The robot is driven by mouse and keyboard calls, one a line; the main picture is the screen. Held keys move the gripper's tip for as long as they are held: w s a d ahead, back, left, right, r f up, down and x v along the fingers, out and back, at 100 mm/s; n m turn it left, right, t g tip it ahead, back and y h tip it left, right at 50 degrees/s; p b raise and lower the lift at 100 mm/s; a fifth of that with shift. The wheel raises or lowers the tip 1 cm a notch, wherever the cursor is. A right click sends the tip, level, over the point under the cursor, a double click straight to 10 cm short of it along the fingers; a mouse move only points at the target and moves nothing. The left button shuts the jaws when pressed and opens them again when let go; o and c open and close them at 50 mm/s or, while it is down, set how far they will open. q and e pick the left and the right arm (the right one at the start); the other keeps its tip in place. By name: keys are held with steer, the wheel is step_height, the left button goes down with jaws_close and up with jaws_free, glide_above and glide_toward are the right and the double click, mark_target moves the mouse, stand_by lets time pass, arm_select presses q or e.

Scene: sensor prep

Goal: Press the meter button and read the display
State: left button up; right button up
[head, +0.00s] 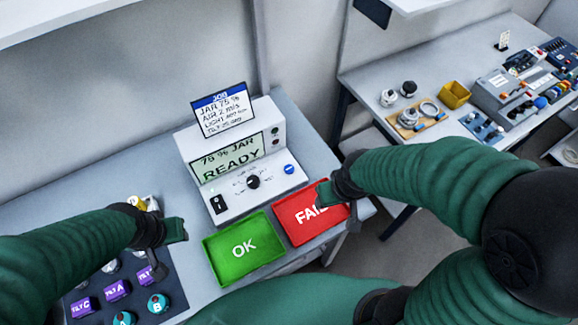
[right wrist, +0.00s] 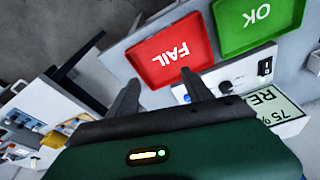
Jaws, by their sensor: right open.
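The white meter (head: 235,150) stands at the back of the bench. Its display (head: 228,157) reads "75 % JAR READY". The front panel has a round blue button (head: 289,169) at right, a black knob (head: 253,182) in the middle and a black switch (head: 218,204) at left. My right gripper is over the red tray's right side, right of and nearer than the blue button; in the right wrist view it is open and empty (right wrist: 161,82). My left gripper (head: 160,250) is over the dark mat at left, its finger gap unclear.
A card on the meter reads "JOB, JAR 75 %, AIR 2 m/s" with smaller lines below. The green OK tray (head: 243,249) and red FAIL tray (head: 300,213) are empty. Purple TILT blocks and teal pieces sit on the mat (head: 180,285). A cluttered side bench (head: 400,68) is at right.

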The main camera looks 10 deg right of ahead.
steer(key=shift+a, duration=0.1)
steer(key=shift+c, duration=0.3)
jaws_close()
stand_by(1.4)
